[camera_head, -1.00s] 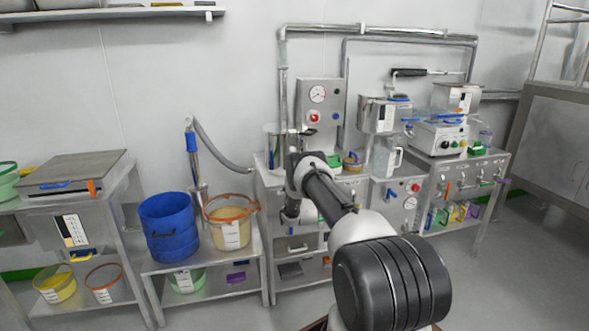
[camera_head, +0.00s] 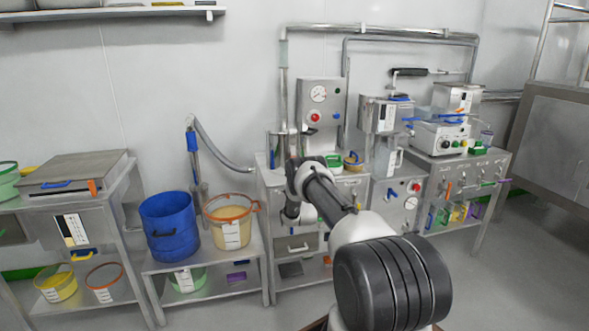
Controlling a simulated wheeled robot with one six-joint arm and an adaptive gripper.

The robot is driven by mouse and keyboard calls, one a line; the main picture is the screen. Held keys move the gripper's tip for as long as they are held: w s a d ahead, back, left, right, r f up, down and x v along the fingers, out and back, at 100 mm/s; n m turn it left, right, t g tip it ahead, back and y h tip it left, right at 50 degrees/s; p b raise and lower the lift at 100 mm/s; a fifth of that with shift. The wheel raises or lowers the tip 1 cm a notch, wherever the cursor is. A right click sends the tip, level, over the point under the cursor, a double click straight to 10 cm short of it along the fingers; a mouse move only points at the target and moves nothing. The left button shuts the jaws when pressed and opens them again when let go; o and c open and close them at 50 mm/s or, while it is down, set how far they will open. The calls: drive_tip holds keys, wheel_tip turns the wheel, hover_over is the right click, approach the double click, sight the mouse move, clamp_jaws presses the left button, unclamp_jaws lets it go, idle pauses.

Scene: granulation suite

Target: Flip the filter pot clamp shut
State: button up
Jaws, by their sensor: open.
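A steel pot (camera_head: 273,147) stands on the bench at the left end of the middle cabinet, partly hidden behind my arm's end. A small blue part shows on its front; it may be the clamp, but it is too small to tell how it stands. My gripper (camera_head: 294,139) is small and dark in this view, just right of the pot and in front of the bench back. It is open with nothing visible in it. I cannot tell whether it touches the pot or the clamp.
A gauge panel (camera_head: 320,110) rises behind the gripper. A tan bowl (camera_head: 353,162) and a green item (camera_head: 333,161) sit to its right on the bench. A steel pipe (camera_head: 283,80) runs up behind the pot. A blue bucket (camera_head: 168,228) and an orange-rimmed tub (camera_head: 231,222) stand lower left.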

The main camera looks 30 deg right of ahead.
drive_tip(key=v, duration=1.2)
drive_tip(key=shift+f, duration=0.1)
